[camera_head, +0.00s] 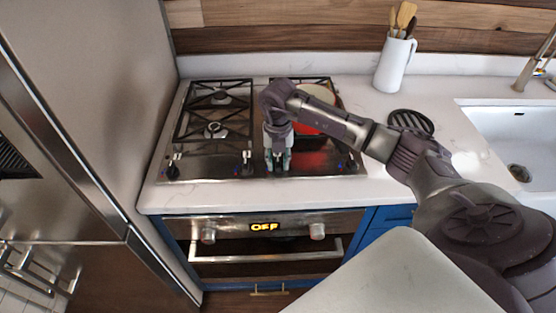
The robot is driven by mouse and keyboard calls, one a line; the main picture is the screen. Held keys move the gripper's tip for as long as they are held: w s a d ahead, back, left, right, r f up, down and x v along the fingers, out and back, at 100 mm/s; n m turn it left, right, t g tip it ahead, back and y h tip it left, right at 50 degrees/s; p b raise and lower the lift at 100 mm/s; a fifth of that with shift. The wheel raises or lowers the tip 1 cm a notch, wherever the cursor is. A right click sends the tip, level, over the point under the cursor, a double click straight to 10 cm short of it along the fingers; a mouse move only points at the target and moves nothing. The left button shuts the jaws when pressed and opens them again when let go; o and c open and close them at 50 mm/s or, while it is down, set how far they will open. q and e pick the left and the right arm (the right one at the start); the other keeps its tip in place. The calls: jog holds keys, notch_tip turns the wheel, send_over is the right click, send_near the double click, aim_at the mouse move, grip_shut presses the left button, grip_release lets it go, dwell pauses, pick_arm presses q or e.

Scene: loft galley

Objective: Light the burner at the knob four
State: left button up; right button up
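The gas hob (207,160) is set in the white counter, with a row of dark knobs along its front edge. A left knob (173,171), a middle knob (247,168) and a right knob (346,164) show clear. My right gripper (278,164) points down at the front edge, between the middle and right knobs. Its fingers stand apart with something dark between them, likely another knob; whether they touch it I cannot tell. No number labels are readable. No flame shows on the left burners; the right burners are partly hidden by my arm and a red pot (318,120).
A white jug with utensils (394,65) and a black round trivet (411,122) stand right of the hob. The sink (510,130) is at far right. Below is the oven (265,250), its display reading OFF. A tall fridge (90,100) borders the left.

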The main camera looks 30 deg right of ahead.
grip_shut()
jog(key=n+b, duration=0.1)
jog(key=n, duration=0.1)
jog(key=n+b, duration=0.2)
jog(key=shift+d+f, duration=0.15)
jog(key=n+b, duration=0.4)
jog(key=n, duration=0.2)
jog(key=shift+d+b, duration=0.1)
jog(key=shift+b, duration=0.25)
jog(key=n+b, duration=0.3)
jog(key=n, duration=0.2)
jog(key=shift+w+n, duration=0.1)
jog(key=shift+n, duration=0.3)
jog(key=n, duration=0.1)
jog(key=n+b, duration=0.1)
jog(key=n, duration=0.1)
jog(key=n+b, duration=0.1)
jog(key=n, duration=0.1)
jog(key=shift+w+d+r, duration=0.1)
jog(key=shift+r, duration=0.15)
jog(key=shift+n, duration=0.3)
